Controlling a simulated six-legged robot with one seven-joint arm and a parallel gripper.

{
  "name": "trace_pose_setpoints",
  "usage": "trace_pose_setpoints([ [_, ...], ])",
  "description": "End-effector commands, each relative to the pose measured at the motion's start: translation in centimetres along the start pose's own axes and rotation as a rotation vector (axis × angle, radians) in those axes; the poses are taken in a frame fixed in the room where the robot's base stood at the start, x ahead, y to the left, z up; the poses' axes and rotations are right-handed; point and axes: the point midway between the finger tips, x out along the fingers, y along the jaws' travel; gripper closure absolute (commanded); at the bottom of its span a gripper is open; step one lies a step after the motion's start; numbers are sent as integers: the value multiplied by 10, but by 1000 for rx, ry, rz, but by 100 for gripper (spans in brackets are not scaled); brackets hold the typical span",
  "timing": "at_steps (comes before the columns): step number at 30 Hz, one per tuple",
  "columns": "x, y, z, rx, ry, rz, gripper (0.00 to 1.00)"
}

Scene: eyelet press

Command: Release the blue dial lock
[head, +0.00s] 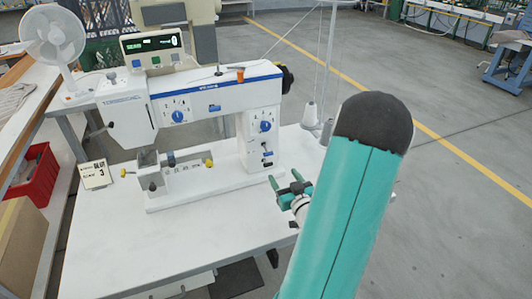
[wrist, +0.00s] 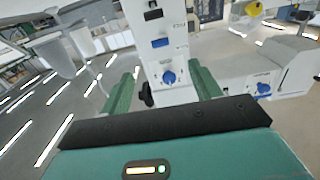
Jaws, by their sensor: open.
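A blue dial (head: 265,126) sits on the right column of the white sewing-type machine (head: 215,98). In the wrist view this dial (wrist: 168,76) appears between my fingers, beyond them. A blue latch-like piece (head: 267,153) is below the dial in the head view; it also shows in the wrist view (wrist: 160,42). A second blue dial (head: 178,116) is on the machine's left part and at the right of the wrist view (wrist: 263,87). No label shows which dial is the lock. My gripper (head: 285,179) is open and empty, in front of the column and apart from it.
The machine stands on a white table (head: 130,245). A card (head: 96,175) stands at the table's left. A display box (head: 151,46) and a white fan (head: 53,37) are behind. Thread cones (head: 310,115) stand right of the column. Grey floor is open to the right.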

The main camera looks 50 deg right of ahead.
Motion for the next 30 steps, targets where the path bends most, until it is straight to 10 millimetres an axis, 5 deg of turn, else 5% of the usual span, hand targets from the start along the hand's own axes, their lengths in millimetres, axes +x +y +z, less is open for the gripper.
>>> trace_pose_setpoints([
  [21,122,-2,-1,-1,1,-3,37],
  [30,138,-2,-1,-2,-1,-1,37],
])
